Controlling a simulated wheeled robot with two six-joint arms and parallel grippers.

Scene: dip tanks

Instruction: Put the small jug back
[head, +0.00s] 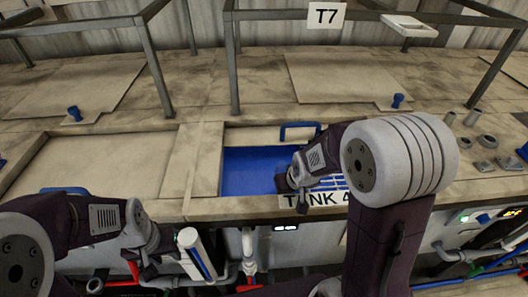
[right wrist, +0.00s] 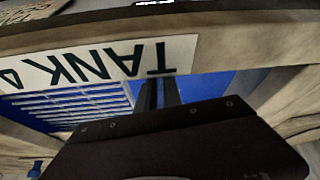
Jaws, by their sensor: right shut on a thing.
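I cannot make out the small jug in either view. My right gripper (head: 288,183) reaches down into the open tank (head: 247,172) with the blue inside. In the right wrist view its two dark fingers (right wrist: 159,95) are close together against the blue, behind the TANK 4 label (right wrist: 90,65). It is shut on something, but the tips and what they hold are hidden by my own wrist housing. My left gripper (head: 160,245) is low at the front of the tanks, beside a white tube with a blue stripe (head: 197,255). Its fingers are too unclear to read.
A pale lid with a blue handle (head: 300,130) lies behind the opening. A white slatted grate (right wrist: 75,105) is inside the tank. Metal frames stand behind, one with a T7 sign (head: 326,15). Small grey parts (head: 487,141) lie at the right. Pipes run below the front edge.

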